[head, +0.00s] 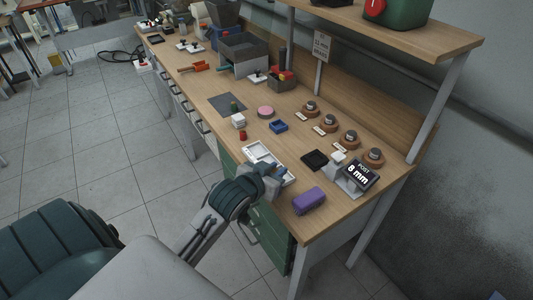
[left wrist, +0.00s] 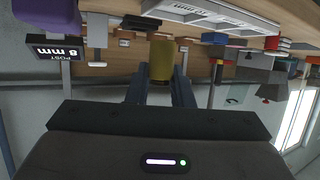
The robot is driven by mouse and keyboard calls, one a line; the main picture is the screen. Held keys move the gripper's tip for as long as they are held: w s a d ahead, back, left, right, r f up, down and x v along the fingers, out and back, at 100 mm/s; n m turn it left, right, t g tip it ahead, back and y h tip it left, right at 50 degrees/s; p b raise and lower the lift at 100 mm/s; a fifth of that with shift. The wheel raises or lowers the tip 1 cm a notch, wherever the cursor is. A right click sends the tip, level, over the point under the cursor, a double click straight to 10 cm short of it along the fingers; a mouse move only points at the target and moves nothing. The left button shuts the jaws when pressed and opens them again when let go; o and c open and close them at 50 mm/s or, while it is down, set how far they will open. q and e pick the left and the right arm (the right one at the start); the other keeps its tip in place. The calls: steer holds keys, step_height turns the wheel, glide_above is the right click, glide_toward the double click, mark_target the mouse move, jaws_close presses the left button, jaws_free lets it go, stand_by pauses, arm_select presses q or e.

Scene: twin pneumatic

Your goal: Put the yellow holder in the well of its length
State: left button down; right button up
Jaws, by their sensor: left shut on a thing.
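My left gripper (head: 272,172) reaches over the front edge of the bench, above the white tray. In the left wrist view, which looks upside down, my left gripper (left wrist: 160,82) is shut on the yellow holder (left wrist: 161,60), a short upright-sided cylinder between the two fingers. The holder is hidden or too small to make out in the head view. My right gripper is not in view.
A display reading "POST 8 mm" (head: 360,176) stands at the right end, near a black pad (head: 315,160) and a purple block (head: 308,201). The white tray (head: 252,149) lies at the front edge.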

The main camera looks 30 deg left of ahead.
arm_select(q)
steer(key=w+a, duration=0.2)
steer(key=w+a+p, duration=0.1)
steer(key=w+a, duration=0.1)
steer(key=w+a+p, duration=0.1)
steer(key=w+a, duration=0.2)
steer(key=shift+w+f, duration=0.1)
steer(key=shift+f, duration=0.3)
steer(key=shift+w+a+f, duration=0.1)
steer(key=shift+w+a, duration=0.1)
step_height(320, 180, down, 3)
steer(key=shift+r+p, duration=0.1)
steer(key=shift+p, duration=0.45)
steer(key=shift+f, duration=0.4)
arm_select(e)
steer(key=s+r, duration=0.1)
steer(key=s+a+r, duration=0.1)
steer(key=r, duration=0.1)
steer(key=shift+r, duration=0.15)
arm_select(q)
steer(key=shift+f, duration=0.1)
steer(key=c, duration=1.3)
jaws_free()
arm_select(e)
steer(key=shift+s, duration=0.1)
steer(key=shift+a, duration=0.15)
